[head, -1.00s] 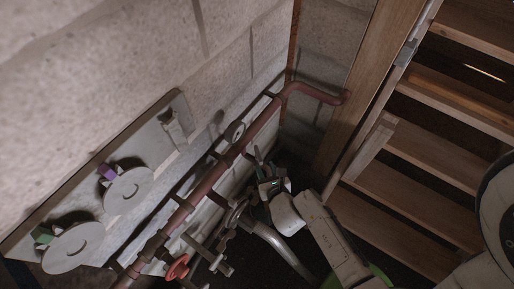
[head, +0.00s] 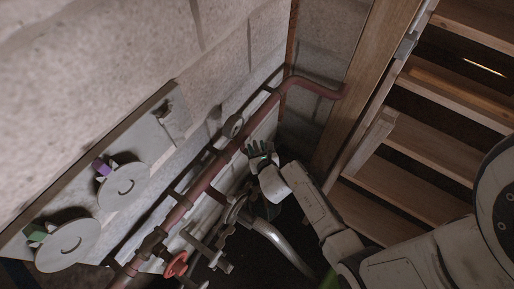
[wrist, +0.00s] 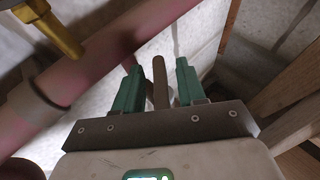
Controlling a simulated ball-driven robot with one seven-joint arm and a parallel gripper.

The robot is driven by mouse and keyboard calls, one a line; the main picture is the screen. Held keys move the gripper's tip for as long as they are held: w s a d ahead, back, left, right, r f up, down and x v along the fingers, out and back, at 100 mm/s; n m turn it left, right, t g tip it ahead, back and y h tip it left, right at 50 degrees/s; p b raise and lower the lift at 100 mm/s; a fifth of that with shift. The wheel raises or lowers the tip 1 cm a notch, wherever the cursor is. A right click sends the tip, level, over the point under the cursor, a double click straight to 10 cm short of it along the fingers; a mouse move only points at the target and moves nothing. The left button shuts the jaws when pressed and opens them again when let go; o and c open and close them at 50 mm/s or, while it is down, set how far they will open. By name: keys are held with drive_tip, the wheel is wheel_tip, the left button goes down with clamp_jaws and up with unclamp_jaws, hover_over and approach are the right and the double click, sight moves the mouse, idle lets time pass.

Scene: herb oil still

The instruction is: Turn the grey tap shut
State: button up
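My gripper (head: 260,151) is beside the dark red pipe in the head view, its green fingers pointing up. In the wrist view my gripper (wrist: 158,85) is open. A grey-brown rod (wrist: 160,80) stands between the two green fingers, with a visible gap on each side. I cannot tell whether this rod is part of the grey tap. Low in the head view, grey bar-shaped fittings (head: 206,250) sit beside a red handwheel (head: 176,264); which grey part is the tap is unclear.
The dark red pipe (head: 207,175) runs along the block wall and also crosses the wrist view (wrist: 90,70), near a brass-coloured part (wrist: 48,27). A panel with round discs (head: 124,187) is at left. A curved grey pipe (head: 283,246) lies below.

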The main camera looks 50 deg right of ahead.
clamp_jaws()
drive_tip(key=m+h+b, duration=0.1)
drive_tip(key=b, duration=0.4)
drive_tip(key=shift+f+g, duration=0.3)
drive_tip(key=shift+f, duration=0.1)
drive_tip(key=shift+b, duration=0.7)
drive_tip(key=m+g+h+b, duration=0.1)
drive_tip(key=b, duration=0.1)
drive_tip(key=shift+r+b, duration=0.1)
drive_tip(key=shift+b, duration=0.2)
drive_tip(key=m+g+h+b, duration=0.1)
drive_tip(key=m+g+b, duration=0.1)
drive_tip(key=b, duration=0.2)
drive_tip(key=shift+r+m+h, duration=0.15)
drive_tip(key=shift+m+h, duration=0.15)
drive_tip(key=shift+r+m+g+h+b, duration=0.15)
drive_tip(key=shift+m+g+h+b, duration=0.55)
drive_tip(key=shift+m+g, duration=0.85)
drive_tip(key=shift+g, duration=0.35)
